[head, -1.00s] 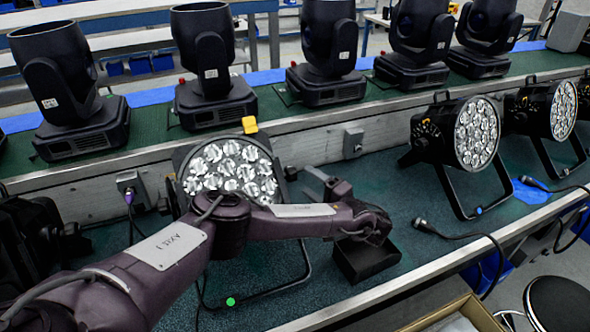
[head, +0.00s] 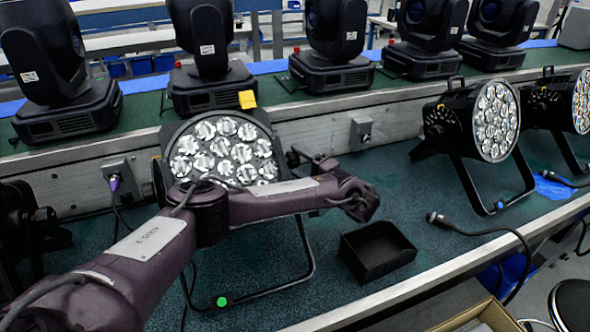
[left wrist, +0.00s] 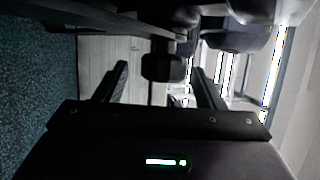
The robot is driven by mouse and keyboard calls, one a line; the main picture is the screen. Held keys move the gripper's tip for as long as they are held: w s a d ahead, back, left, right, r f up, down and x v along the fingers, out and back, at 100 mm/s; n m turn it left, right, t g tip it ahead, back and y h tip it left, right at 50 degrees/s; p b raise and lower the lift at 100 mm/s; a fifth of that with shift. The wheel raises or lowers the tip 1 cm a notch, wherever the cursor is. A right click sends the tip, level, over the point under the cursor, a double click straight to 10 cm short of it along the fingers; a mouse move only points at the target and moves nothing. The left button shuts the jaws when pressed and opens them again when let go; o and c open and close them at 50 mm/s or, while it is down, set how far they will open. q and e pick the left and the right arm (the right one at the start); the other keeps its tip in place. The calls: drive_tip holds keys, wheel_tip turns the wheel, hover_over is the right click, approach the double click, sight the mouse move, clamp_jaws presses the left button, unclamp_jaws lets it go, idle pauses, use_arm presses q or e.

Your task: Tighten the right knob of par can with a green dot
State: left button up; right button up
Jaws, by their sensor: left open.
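The par can (head: 222,150) with a round lit face stands on the teal bench mat, with a green dot (head: 222,301) on its floor stand. Its right knob shows as a dark block in the left wrist view (left wrist: 163,68), appearing between the fingertips; contact cannot be told. My left gripper (head: 308,160) is beside the can's right side, small and partly hidden by its own wrist in the head view. Its two fingers are apart in the left wrist view (left wrist: 160,80). My left forearm crosses in front of the can's lower part. My right gripper is not in view.
An open black bin (head: 377,250) sits right of the can. Another par can (head: 470,125) with a blue dot stands farther right, near a loose cable (head: 480,232). Moving-head lights (head: 212,60) line the raised shelf behind. A grey outlet box (head: 361,133) is on the back wall.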

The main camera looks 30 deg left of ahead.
use_arm(q)
drive_tip(key=shift+x, duration=1.05)
drive_tip(key=shift+r, duration=0.15)
drive_tip(key=shift+s, duration=0.1)
drive_tip(key=c, duration=1)
drive_tip(key=shift+r+h+p, duration=0.15)
drive_tip(key=shift+h+p, duration=0.35)
drive_tip(key=shift+p, duration=0.4)
drive_tip(key=m+g+h+p, duration=0.1)
drive_tip(key=g+h+p, duration=0.1)
drive_tip(key=p, duration=0.3)
drive_tip(key=m+g+h+p, duration=0.1)
drive_tip(key=g+h+p, duration=0.1)
drive_tip(key=h+p, duration=0.3)
drive_tip(key=shift+d+r+m+p, duration=0.1)
drive_tip(key=shift+m+p, duration=0.3)
drive_tip(key=shift+m+g+h+p, duration=0.3)
drive_tip(key=shift+g+h+p, duration=0.4)
drive_tip(key=shift+h+p, duration=0.15)
drive_tip(key=shift+f+m+g+h, duration=0.3)
drive_tip(key=shift+g+h, duration=0.6)
drive_tip(key=shift+h, duration=0.25)
